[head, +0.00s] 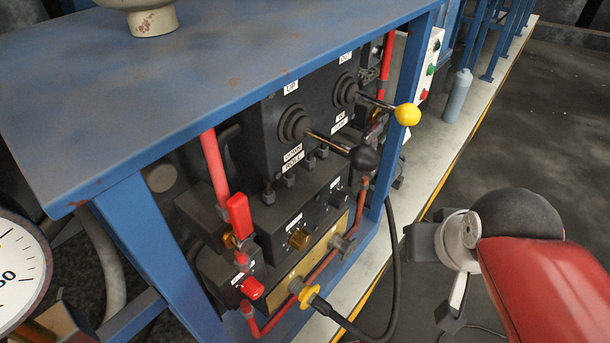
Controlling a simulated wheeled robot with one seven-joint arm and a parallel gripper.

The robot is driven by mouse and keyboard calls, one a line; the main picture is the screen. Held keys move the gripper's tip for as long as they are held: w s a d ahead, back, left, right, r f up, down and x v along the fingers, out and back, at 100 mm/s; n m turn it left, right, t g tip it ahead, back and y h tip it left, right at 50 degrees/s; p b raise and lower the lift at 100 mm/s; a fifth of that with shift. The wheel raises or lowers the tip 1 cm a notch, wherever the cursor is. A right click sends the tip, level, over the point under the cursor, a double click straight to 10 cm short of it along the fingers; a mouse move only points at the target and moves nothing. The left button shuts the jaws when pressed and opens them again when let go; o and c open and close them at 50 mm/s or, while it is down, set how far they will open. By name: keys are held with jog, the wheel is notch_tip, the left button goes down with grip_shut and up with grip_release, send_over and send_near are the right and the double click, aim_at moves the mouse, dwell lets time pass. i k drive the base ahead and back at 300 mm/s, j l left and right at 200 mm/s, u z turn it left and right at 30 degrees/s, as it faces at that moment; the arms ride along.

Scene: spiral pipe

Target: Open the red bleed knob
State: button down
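A small red knob (252,287) sticks out of the lower left black valve block, beside a small white label; I take it to be the bleed knob. The label is too small to read. A red lever handle (240,214) stands above it on a brass fitting. My gripper (436,281) is at the end of my red arm at the right, over the floor, well apart from the knob and touching nothing that I can see. Two dark blocks show there, but I cannot tell whether its fingers are open or shut.
A blue steel frame (130,215) surrounds the valves, with a post between them and my arm. Levers with a yellow ball (407,114) and a black ball (364,158) project outward. A black hose (395,270) loops in front. A gauge (20,270) is at left.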

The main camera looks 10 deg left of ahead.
aim_at(253, 288)
jog(key=k+u, duration=0.2)
jog(key=u, duration=0.2)
jog(key=k+u, duration=0.2)
jog(key=u, duration=0.15)
jog(key=k+j+u, duration=0.15)
jog(key=u, duration=0.25)
